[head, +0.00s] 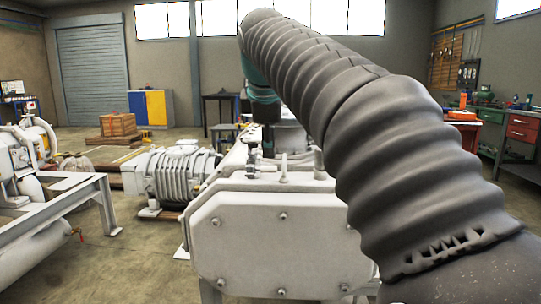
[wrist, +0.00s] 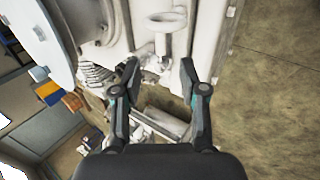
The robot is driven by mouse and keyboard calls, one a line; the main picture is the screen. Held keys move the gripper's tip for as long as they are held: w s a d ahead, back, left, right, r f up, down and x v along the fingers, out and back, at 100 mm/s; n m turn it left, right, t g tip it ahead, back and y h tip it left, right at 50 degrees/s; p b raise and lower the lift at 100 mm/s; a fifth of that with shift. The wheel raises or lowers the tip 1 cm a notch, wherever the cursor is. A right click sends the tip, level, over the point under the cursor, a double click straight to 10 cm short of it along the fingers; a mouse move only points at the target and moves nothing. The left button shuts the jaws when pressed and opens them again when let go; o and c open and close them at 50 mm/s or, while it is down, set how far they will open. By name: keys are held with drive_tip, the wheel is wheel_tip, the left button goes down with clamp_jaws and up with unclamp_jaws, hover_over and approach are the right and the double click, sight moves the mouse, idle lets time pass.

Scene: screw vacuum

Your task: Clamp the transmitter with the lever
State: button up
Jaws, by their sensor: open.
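In the wrist view my gripper (wrist: 160,72) is open, with its two dark fingers apart and nothing clearly held between them. A pale ring-shaped fitting (wrist: 166,20) on the white machine is just beyond the fingertips, with a short pale upright part below it. I cannot tell which part is the transmitter or the lever. In the head view small pale fittings (head: 254,160) stand on top of the white vacuum machine (head: 280,240), below the end of my arm. My gripper's fingers cannot be made out there.
A ribbed motor (head: 180,175) lies left of the white machine. A grey metal frame (head: 60,205) stands at the left. A workbench with red drawers (head: 522,127) is at the right. Open floor (wrist: 270,110) shows right of the machine in the wrist view.

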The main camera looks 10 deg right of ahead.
drive_tip(key=shift+v, duration=2.25)
drive_tip(key=s+f+m, duration=0.5)
drive_tip(key=s+f, duration=0.2)
drive_tip(key=f, duration=0.4)
drive_tip(key=s+f+m+y, duration=0.1)
drive_tip(key=s+f+m, duration=0.3)
drive_tip(key=s+f, duration=0.4)
drive_tip(key=s+d+f+m+g+y, duration=0.1)
drive_tip(key=s+f+m, duration=0.4)
drive_tip(key=f, duration=0.9)
drive_tip(key=s+p, duration=0.1)
drive_tip(key=s, duration=0.2)
drive_tip(key=shift+f+m, duration=0.25)
drive_tip(key=shift+m, duration=0.05)
drive_tip(key=shift+s+d, duration=0.1)
drive_tip(key=shift+s, duration=0.05)
